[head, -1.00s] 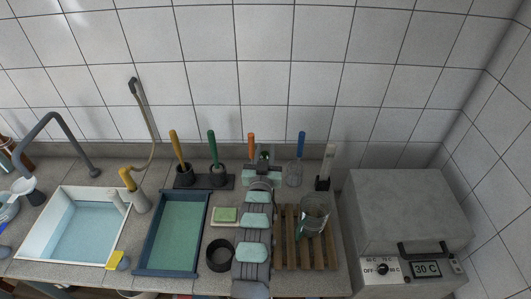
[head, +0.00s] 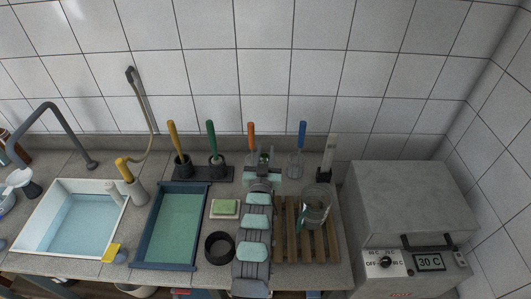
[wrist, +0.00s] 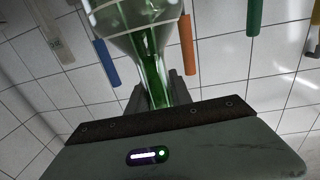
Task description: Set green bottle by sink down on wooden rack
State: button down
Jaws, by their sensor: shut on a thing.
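My gripper (wrist: 158,92) is shut on the neck of a green glass bottle (wrist: 150,45), whose wider body fills the top of the wrist view, which looks upside down. In the head view my gripper (head: 262,172) is at the back of the counter, left of the wooden rack's far end. There my arm hides most of the bottle, and only a small green patch shows. The slatted wooden rack (head: 322,246) lies right of my arm. A clear glass vessel (head: 315,205) stands on it, and my arm covers its left edge.
A grey heater box (head: 415,200) stands right of the rack. Brushes with orange (head: 251,136) and blue (head: 302,136) handles stand behind. Left of my arm are a soap dish (head: 225,209), a black ring (head: 219,248), a blue-rimmed tray (head: 150,264) and the white sink (head: 35,247). Bare slats show at the rack's front.

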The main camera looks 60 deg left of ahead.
jog(key=shift+f+b, duration=0.45)
jog(key=shift+f, duration=0.1)
dwell(0.4)
jog(key=c, duration=1.1)
grip_release()
jog(key=b+v, duration=0.2)
jog(key=v, duration=0.8)
jog(key=shift+s+d+f, duration=0.1)
jog(key=shift+s+d, duration=0.05)
jog(key=shift+d, duration=0.2)
